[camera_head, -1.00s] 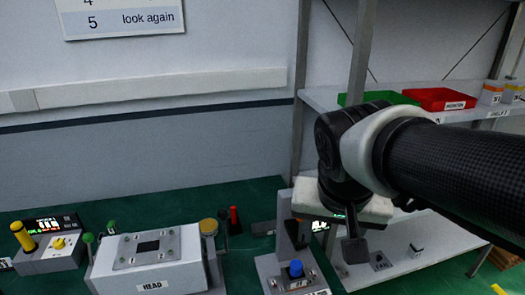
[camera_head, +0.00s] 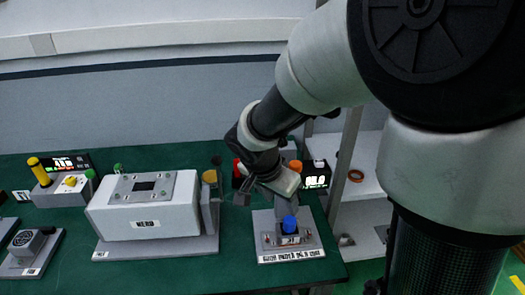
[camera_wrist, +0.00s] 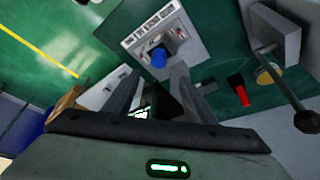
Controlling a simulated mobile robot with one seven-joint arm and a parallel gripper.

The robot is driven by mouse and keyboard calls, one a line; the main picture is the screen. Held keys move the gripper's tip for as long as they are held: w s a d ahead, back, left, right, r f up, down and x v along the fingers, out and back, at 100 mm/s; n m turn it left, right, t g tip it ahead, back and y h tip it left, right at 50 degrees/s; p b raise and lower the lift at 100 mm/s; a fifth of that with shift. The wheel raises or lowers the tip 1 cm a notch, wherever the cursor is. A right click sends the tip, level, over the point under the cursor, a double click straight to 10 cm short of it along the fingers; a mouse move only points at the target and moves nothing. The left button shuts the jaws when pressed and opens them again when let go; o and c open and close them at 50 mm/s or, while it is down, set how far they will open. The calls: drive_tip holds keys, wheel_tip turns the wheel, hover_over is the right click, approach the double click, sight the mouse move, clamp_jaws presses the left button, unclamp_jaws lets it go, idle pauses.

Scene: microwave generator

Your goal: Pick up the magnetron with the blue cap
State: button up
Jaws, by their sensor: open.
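The magnetron with the blue cap (camera_head: 290,224) stands upright on a grey, labelled base plate (camera_head: 268,246) on the green bench. In the wrist view the blue cap (camera_wrist: 158,57) is ahead of the fingertips, roughly centred between them. My gripper (camera_head: 262,196) is above and to the left of the cap in the head view, partly hidden by my wrist. In the wrist view my gripper (camera_wrist: 155,82) has its two fingers spread and nothing between them. The fingers appear apart from the cap. The magnetron's body below the cap is only partly visible.
A red item (camera_wrist: 238,90) is nearby in the wrist view. Green bench is clear at the front.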

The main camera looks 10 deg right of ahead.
sight(290, 219)
drive_tip(key=x, duration=1)
drive_tip(key=shift+d+f, duration=0.25)
drive_tip(key=shift+c, duration=0.4)
clamp_jaws()
idle(0.6)
drive_tip(key=shift+w+r, duration=0.1)
drive_tip(key=shift+r, duration=0.05)
